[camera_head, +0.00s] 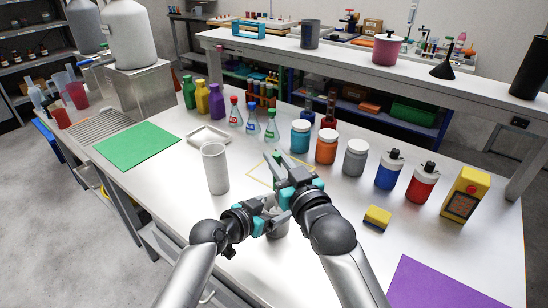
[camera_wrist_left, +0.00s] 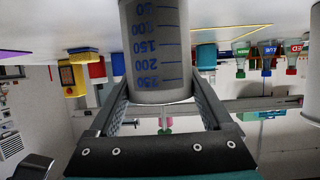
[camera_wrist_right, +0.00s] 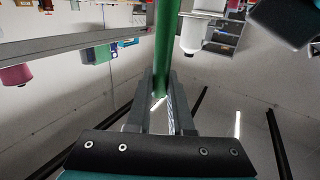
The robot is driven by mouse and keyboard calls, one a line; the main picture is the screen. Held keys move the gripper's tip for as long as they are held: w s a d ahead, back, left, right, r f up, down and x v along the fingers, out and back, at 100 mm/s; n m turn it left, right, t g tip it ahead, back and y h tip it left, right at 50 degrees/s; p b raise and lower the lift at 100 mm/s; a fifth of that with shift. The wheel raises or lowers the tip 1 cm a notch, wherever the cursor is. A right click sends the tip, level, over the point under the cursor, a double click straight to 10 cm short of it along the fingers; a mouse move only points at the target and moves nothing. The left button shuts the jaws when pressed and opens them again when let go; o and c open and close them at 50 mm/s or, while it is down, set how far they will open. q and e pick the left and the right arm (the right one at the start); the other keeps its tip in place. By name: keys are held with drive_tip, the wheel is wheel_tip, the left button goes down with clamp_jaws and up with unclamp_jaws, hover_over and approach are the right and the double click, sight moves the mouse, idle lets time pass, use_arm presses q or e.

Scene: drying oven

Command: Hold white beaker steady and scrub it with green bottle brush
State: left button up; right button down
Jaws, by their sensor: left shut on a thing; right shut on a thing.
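The white beaker (camera_wrist_left: 155,50) with blue graduation marks sits between the fingers of my left gripper (camera_wrist_left: 158,100), which is shut on it. In the head view my left gripper (camera_head: 278,215) and the beaker are near the table's front edge, and the beaker is mostly hidden by my grippers. My right gripper (camera_head: 285,178) is just above and behind the left one. It is shut on the green bottle brush (camera_wrist_right: 167,45), whose green shaft stands between its fingers in the right wrist view. The brush's bristles are hidden, so I cannot tell whether they touch the beaker.
A tall white cylinder (camera_head: 215,168) stands close left of my grippers. A yellow sponge (camera_head: 377,217) lies to the right. Jars (camera_head: 326,146), a red bottle (camera_head: 422,182) and a yellow device (camera_head: 464,194) stand behind and right. A green mat (camera_head: 137,146) and purple mat (camera_head: 440,284) lie flat.

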drive_tip(key=shift+s+d, duration=0.35)
drive_tip(key=shift+d, duration=0.1)
drive_tip(key=shift+w+a, duration=0.3)
drive_tip(key=shift+a, duration=0.15)
drive_tip(key=shift+a+f, duration=0.1)
drive_tip(key=shift+a, duration=0.4)
idle(0.4)
drive_tip(key=shift+d, duration=0.1)
